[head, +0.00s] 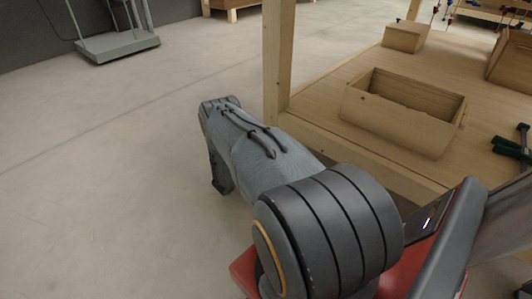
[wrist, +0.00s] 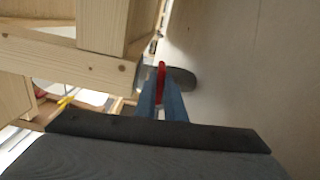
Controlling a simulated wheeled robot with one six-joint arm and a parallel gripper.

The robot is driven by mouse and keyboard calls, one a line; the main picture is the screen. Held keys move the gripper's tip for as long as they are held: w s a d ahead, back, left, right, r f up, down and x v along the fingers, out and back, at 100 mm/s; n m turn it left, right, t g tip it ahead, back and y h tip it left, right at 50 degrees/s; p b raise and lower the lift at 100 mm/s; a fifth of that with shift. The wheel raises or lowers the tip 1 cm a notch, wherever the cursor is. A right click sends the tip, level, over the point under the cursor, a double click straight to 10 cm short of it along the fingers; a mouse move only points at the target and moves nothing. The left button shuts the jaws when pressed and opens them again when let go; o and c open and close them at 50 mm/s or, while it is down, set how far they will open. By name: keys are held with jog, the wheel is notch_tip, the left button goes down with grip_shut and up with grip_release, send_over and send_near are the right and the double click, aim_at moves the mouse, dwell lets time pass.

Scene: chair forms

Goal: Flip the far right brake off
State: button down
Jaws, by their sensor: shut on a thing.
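In the wrist view, a red brake lever (wrist: 161,72) shows beside a grey rounded part (wrist: 184,78), perhaps a caster wheel, near the foot of a wooden bench post (wrist: 103,28). My gripper (wrist: 160,92) has its two blue fingers on either side of the red lever and is shut on it. How the lever is tilted is hard to tell at this size. In the head view my arm reaches down beside the bench's post (head: 278,60); the gripper and brake are hidden there.
The wooden bench top (head: 365,70) bears an open wooden box (head: 400,125), a smaller wooden block (head: 405,36) and green-handled tools (head: 510,148). Grey floor (head: 110,180) is clear to the left. A grey wheeled stand (head: 118,42) stands far back left.

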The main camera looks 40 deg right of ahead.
jog(key=shift+w+r+n, duration=0.1)
jog(key=shift+r+n, duration=0.15)
jog(key=shift+n, duration=0.65)
jog(key=c, duration=1.8)
grip_release()
jog(key=shift+c, duration=0.2)
jog(key=shift+s+a+p, duration=0.15)
jog(key=shift+a+p, duration=0.6)
jog(key=shift+a, duration=1.2)
jog(key=shift+s+a+p, duration=0.15)
jog(key=shift+a+p, duration=0.6)
jog(key=shift+a, duration=1.2)
